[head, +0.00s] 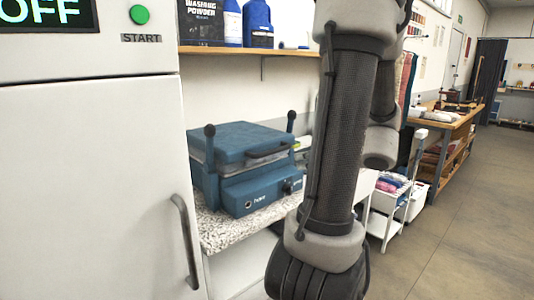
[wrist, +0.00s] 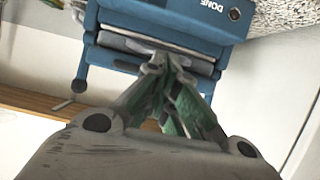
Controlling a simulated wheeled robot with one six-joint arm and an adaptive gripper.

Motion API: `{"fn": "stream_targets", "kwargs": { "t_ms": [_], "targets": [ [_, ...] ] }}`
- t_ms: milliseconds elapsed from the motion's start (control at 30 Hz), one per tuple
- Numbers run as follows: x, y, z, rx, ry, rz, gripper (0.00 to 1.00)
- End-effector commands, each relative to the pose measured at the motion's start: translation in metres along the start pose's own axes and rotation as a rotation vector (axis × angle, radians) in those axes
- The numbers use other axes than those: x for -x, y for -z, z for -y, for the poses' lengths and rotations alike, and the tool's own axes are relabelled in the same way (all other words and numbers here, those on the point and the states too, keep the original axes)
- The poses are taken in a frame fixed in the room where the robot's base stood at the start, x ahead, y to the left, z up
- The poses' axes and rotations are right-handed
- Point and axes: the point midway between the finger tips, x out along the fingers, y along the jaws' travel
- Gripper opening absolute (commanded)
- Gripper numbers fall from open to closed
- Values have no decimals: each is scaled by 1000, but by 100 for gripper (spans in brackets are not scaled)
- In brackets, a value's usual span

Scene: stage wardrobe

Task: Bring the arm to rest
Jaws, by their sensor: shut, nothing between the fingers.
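My arm (head: 345,140) hangs across the middle of the head view, in front of the counter. Its gripper cannot be made out in that view. In the wrist view my gripper (wrist: 163,62) is shut and empty, its fingertips together. Beyond them in the picture is a blue box-shaped press (wrist: 165,25), seen upside down with the word DONE on its front. Whether the fingertips touch it cannot be told. In the head view the closed blue press (head: 240,165) stands on the counter, left of my arm.
A white cabinet (head: 90,180) with a handle and green START button stands at left. The speckled counter (head: 222,233) runs beside it, under a shelf (head: 230,50) with bottles. A white trolley (head: 385,215) and wooden workbench (head: 450,125) stand right. The floor (head: 465,220) at right is clear.

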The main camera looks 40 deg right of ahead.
Motion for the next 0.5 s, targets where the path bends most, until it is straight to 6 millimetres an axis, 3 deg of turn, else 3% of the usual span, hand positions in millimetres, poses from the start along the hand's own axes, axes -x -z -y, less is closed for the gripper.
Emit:
{"fn": "stream_targets", "kwargs": {
  "t_ms": [300, 433, 500],
  "targets": [
    [1, -1, 0, -40, 1, 0, 0],
    [2, -6, 2, -248, 6, 21, 0],
    [7, -21, 10, -422, 29, 80, 0]
  ]
}}
